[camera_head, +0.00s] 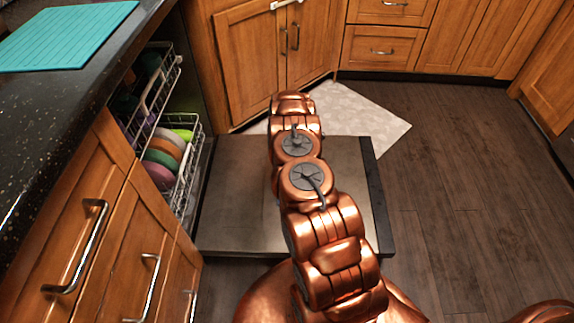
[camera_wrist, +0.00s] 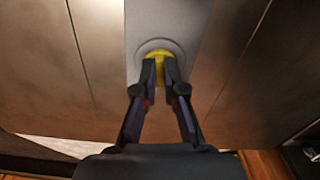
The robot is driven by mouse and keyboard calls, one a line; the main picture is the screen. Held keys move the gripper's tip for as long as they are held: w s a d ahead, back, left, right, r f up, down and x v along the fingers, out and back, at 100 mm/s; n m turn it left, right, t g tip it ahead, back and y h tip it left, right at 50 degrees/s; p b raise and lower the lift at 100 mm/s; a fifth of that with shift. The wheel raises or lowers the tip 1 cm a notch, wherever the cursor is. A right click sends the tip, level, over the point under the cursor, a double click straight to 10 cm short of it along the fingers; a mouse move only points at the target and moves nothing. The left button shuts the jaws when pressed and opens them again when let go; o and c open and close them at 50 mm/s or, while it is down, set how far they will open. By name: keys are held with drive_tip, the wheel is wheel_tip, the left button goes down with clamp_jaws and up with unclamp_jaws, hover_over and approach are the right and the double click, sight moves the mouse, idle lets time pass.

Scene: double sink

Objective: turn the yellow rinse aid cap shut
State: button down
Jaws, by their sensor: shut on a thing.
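The yellow rinse aid cap (camera_wrist: 158,55) shows in the wrist view, set in a pale round recess on a light grey strip. My gripper (camera_wrist: 166,72) is right at the cap, with its two dark fingers on either side of it. The fingers are shut on the cap and hide its lower part. The cap's exact turn angle cannot be told. In the head view the open dishwasher door (camera_head: 235,215) lies flat, and my copper-coloured arm reaches over it. The arm hides the cap and my gripper there.
Dishwasher racks (camera_head: 185,165) with several colourful plates stand at the left. A dark counter (camera_head: 70,90) holds a teal board (camera_head: 65,35). Wooden cabinets (camera_head: 265,60) stand behind. A pale rug (camera_head: 360,115) lies beyond the door. Wooden floor (camera_head: 470,180) is free at the right.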

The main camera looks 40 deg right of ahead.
drive_tip(key=shift+m+p, duration=0.45)
drive_tip(key=shift+m, duration=0.45)
drive_tip(key=c, duration=1.3)
unclamp_jaws()
drive_tip(key=shift+o, duration=0.2)
drive_tip(key=shift+r, duration=0.1)
wheel_tip(320, 180, up, 12)
